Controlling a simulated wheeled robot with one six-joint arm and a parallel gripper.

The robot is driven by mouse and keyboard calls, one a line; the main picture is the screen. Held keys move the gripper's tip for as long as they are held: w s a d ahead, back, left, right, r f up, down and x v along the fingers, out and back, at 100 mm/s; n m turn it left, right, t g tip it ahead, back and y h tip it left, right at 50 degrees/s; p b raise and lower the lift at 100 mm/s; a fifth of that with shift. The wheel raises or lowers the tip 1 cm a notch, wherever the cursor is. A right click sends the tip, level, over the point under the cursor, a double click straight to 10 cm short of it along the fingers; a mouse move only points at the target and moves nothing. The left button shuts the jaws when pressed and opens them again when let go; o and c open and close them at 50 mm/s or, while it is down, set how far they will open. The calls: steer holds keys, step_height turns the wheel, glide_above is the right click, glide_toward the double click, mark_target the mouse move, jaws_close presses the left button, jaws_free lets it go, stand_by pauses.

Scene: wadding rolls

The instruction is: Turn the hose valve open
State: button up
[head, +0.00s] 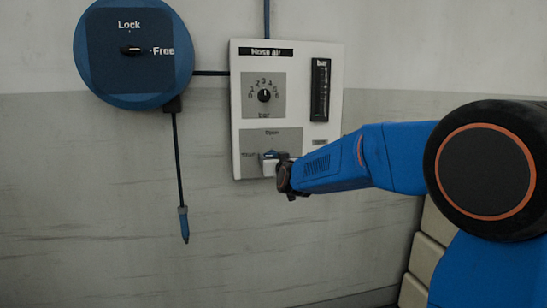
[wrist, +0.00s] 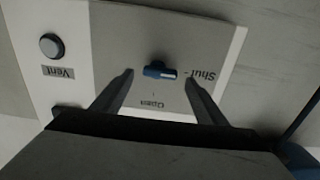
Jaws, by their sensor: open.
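The hose valve (wrist: 160,70) is a small blue handle with a white mark, on a grey plate of the wall panel (head: 236,110). In the wrist view, its marked end points right, towards the "Shut" label (wrist: 203,75). The "Open" label (wrist: 152,105) is below the handle there. In the head view, the valve (head: 269,154) is partly hidden by my gripper (head: 283,172). In the wrist view, my gripper (wrist: 160,79) is open, with one finger on either side of the handle. Both fingers look apart from it.
A round button (wrist: 52,46) marked "Vent" is left of the valve in the wrist view. The panel also has a dial (head: 264,95) and a bar gauge (head: 320,90). A blue reel (head: 100,75) with a hanging hose nozzle (head: 184,224) is to the left. Pale stacked blocks (head: 425,257) stand lower right.

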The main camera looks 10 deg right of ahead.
mark_target(272, 154)
steer(key=shift+w, duration=1.05)
steer(key=shift+c, duration=0.4)
steer(key=c, duration=1)
